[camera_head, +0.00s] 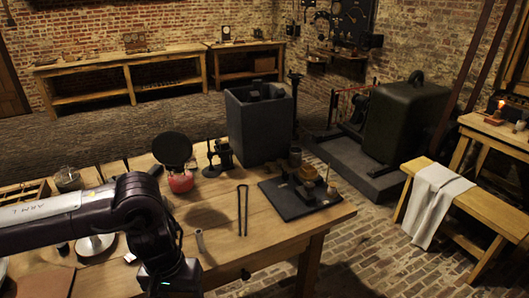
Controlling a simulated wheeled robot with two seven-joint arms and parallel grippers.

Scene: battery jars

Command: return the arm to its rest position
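My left arm (130,218) comes in from the left edge, dark with a white label strip. It reaches over the near left part of the wooden table (270,236) and bends down at the bottom edge, where a small green light shows. Its gripper fingers are not in the picture, so I cannot see whether they hold anything. My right arm and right gripper are not in view.
Close to the arm are a dark round disc (172,149) above a red pot (181,181), a glass jar (67,179) and black tongs (242,209). Farther right are a black board with small parts (300,198) and a tall grey box (258,125). A bench with cloth (437,197) stands right.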

